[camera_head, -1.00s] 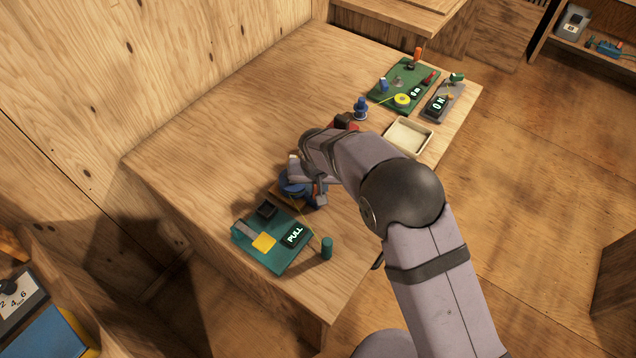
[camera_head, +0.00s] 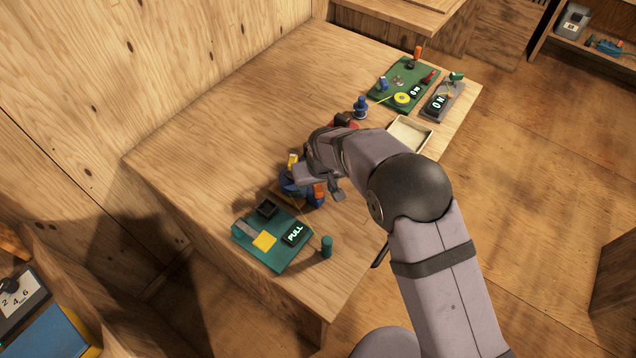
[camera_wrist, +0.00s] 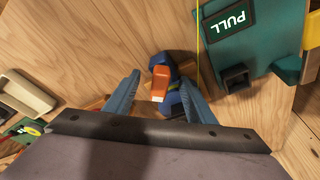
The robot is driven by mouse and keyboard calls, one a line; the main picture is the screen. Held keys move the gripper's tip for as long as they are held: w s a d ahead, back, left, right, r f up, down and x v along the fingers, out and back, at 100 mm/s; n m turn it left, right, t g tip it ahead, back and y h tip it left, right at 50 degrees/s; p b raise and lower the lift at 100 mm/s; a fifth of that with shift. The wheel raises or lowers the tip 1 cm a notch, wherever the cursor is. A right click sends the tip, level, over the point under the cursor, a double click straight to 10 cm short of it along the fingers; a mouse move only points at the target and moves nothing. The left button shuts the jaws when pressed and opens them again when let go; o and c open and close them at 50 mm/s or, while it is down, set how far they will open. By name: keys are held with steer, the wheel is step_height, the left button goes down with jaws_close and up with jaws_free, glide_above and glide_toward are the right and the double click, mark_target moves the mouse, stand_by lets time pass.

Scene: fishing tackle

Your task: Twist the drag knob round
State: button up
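A blue fishing reel (camera_head: 289,185) stands on a wooden base near the middle of the table. An orange part (camera_head: 318,191) shows on its right side and a yellow part above it. In the wrist view the orange part with a white end (camera_wrist: 160,83) lies against the blue reel body (camera_wrist: 172,100). I cannot tell for sure which part is the drag knob. My gripper (camera_wrist: 159,78) is open, with one finger on each side of the orange part. A gap shows at the left finger; the right finger overlaps the reel in view, and contact is unclear.
A green board (camera_head: 270,258) with a PULL display and a yellow block lies in front of the reel, and a line runs past it. A green cylinder (camera_head: 327,247) stands beside it. A cream tray (camera_head: 430,145) and a green tackle board (camera_head: 392,98) lie farther back.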

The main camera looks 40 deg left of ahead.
steer(key=shift+r, duration=0.1)
steer(key=shift+r+p, duration=2.15)
steer(key=shift+r, duration=1.3)
steer(key=c, duration=0.3)
step_height(320, 180, up, 3)
steer(key=p, duration=0.2)
steer(key=shift+f+p, duration=0.15)
steer(key=shift+p, duration=0.25)
steer(key=shift+f, duration=0.35)
steer(key=shift+f+b, duration=3.3)
steer(key=shift+f, duration=1.25)
